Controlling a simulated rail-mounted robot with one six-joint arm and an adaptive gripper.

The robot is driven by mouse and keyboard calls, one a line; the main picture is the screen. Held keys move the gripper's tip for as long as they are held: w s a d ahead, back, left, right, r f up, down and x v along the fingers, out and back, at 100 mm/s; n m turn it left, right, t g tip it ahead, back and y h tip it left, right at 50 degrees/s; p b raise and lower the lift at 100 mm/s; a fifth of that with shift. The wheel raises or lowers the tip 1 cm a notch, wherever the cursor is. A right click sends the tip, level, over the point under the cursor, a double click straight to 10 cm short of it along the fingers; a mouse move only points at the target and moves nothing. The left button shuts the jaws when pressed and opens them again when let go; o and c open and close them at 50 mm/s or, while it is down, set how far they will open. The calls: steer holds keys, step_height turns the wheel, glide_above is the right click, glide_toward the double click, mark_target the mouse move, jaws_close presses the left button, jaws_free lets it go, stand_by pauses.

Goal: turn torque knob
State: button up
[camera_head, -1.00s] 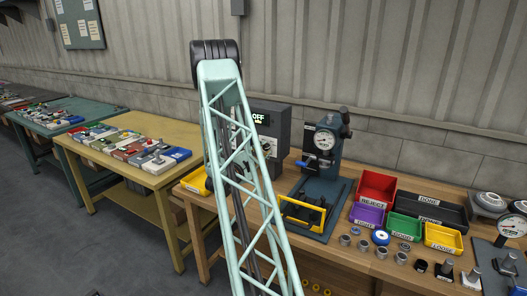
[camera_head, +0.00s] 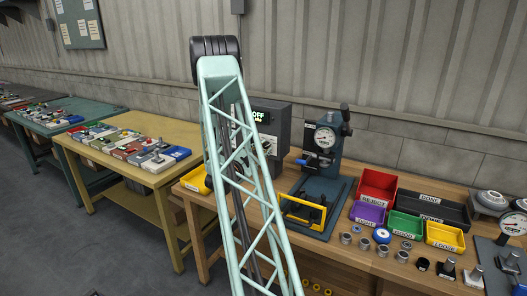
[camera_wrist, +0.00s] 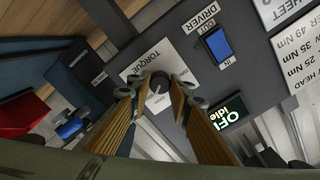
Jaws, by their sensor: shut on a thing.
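The torque knob (camera_wrist: 159,82) is a dark round knob on a white plate marked TORQUE (camera_wrist: 160,60) in the wrist view. My gripper (camera_wrist: 160,90) has one finger on each side of the knob and is shut on it. The knob's control box (camera_head: 272,118) is dark grey and shows behind my arm in the head view. Its small display (camera_wrist: 227,112) reads OFF and idle. In the head view my arm hides the knob, and my fingertips cannot be made out there.
A blue switch (camera_wrist: 217,43) marked DRIVER, OUT and IN sits near the knob. A white torque sheet (camera_wrist: 299,45) is at the upper right. A press with a dial (camera_head: 323,150) and coloured bins (camera_head: 376,184) stand on the bench right of the box.

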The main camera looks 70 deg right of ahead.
steer(key=n+b, duration=0.1)
steer(key=n, duration=0.2)
steer(key=shift+n, duration=1.8)
steer(key=o, duration=0.9)
steer(key=shift+a, duration=0.2)
steer(key=shift+w+a, duration=0.25)
steer(key=shift+a, duration=1.7)
steer(key=shift+w+a, duration=0.25)
steer(key=shift+a, duration=1.65)
steer(key=shift+w+a, duration=0.25)
steer(key=shift+a, duration=1.7)
steer(key=shift+w, duration=0.1)
